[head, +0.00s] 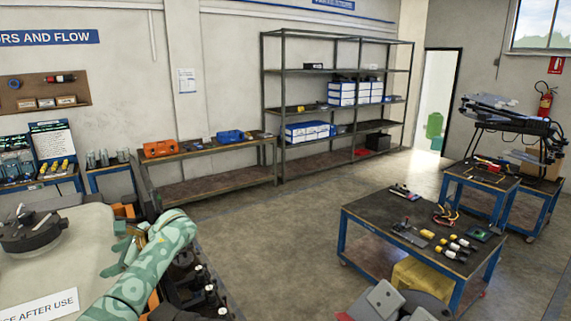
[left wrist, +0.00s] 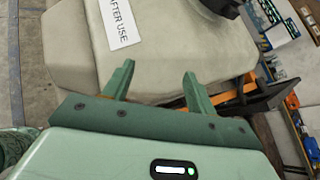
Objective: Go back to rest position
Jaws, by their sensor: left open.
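My left gripper (head: 120,248) is at the lower left of the head view, at the end of a patterned green arm. It points toward a large cream tank (head: 75,262) and appears close to its right side. The left wrist view shows its two green fingers (left wrist: 158,88) spread apart with nothing between them. The tank (left wrist: 165,72) lies beyond the fingertips there; whether they touch it I cannot tell.
A dark lid (head: 32,230) tops the tank. Dark fittings (head: 195,285) stand beside my left arm. A blue-framed cart (head: 375,225) carries bottles and tools at the right. Shelving (head: 340,135) stands against the back wall. The middle floor (head: 265,235) is clear.

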